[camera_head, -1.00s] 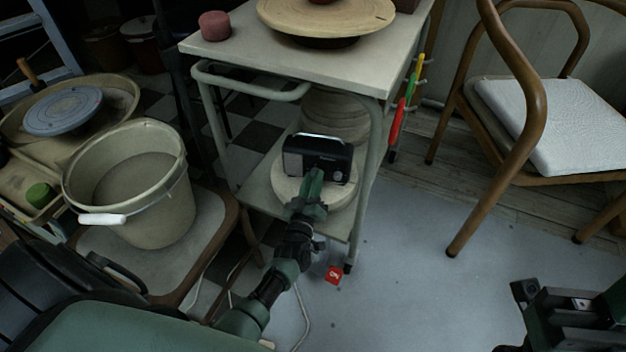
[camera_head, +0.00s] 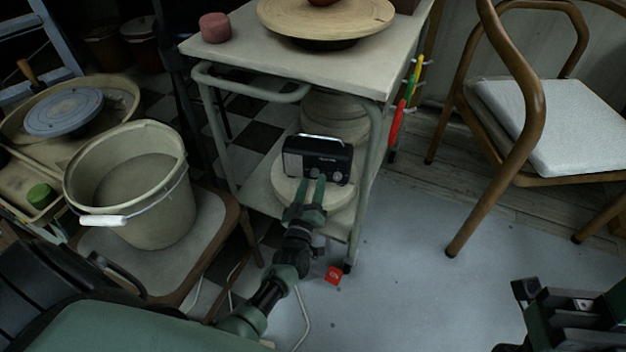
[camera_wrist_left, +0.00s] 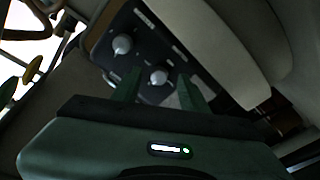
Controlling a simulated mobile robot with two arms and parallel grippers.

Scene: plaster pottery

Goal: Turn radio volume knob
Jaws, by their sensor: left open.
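A small black radio (camera_head: 330,161) with a pale handle stands upright on a round pale board (camera_head: 345,192) on the cart's lower shelf. Its front faces me. In the left wrist view the radio's dark face shows two pale round knobs, one farther (camera_wrist_left: 122,44) and one nearer (camera_wrist_left: 158,76). My left gripper (camera_head: 312,183) is open in front of the radio's lower front. In the left wrist view its fingers (camera_wrist_left: 160,88) stand on either side of the nearer knob; I cannot tell whether they touch it. My right gripper (camera_head: 518,318) is partly in view at the lower right, away from the radio.
The cart's top (camera_head: 235,54) overhangs the radio, and a cart leg (camera_head: 361,190) stands close on its right. A grey bucket (camera_head: 165,215) sits on a stool at the left. A wooden chair (camera_head: 530,130) stands at the right. The floor (camera_head: 420,270) between is mostly clear.

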